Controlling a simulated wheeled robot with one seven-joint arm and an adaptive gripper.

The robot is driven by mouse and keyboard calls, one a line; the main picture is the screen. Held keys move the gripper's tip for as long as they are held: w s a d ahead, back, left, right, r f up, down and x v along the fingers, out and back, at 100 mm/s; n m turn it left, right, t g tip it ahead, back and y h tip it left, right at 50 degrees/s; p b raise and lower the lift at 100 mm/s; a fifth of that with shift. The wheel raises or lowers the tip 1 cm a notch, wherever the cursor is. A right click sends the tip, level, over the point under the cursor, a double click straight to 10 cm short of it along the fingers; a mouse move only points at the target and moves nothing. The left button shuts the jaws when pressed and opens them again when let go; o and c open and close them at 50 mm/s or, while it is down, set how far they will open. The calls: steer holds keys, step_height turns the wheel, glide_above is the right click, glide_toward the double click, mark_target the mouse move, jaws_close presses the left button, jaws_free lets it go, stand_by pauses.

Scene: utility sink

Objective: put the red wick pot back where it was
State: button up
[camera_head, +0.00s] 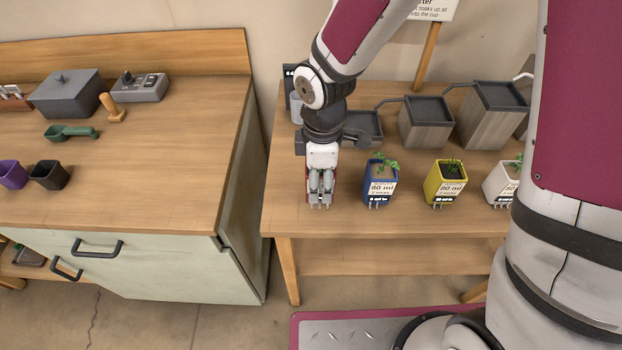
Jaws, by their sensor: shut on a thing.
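My gripper (320,200) points down over the left front part of the right-hand wooden table. It is shut on the red wick pot (308,188), of which only thin red edges show beside the fingers. The rest of the pot is hidden behind my gripper, and I cannot tell whether its base touches the table. To its right, apart from it, stand a blue pot (379,191) labelled 80 ml, a yellow pot (444,187) and a white pot (499,187), each with plants or soil inside.
Behind the pots stand stepped grey-topped wooden reservoirs (427,128) joined by tubes. A sign post (427,57) rises behind them. A bench (170,185) at left holds purple and black pots, a green scoop (72,132) and a grey box (67,95). A narrow gap separates the tables.

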steer(key=shift+w+a+f, duration=0.15)
steer(key=shift+w+a, duration=0.8)
steer(key=shift+w, duration=0.3)
steer(key=shift+f, duration=1.75)
steer(key=o, duration=1.5)
steer(key=shift+f, duration=0.15)
steer(key=shift+c, duration=0.2)
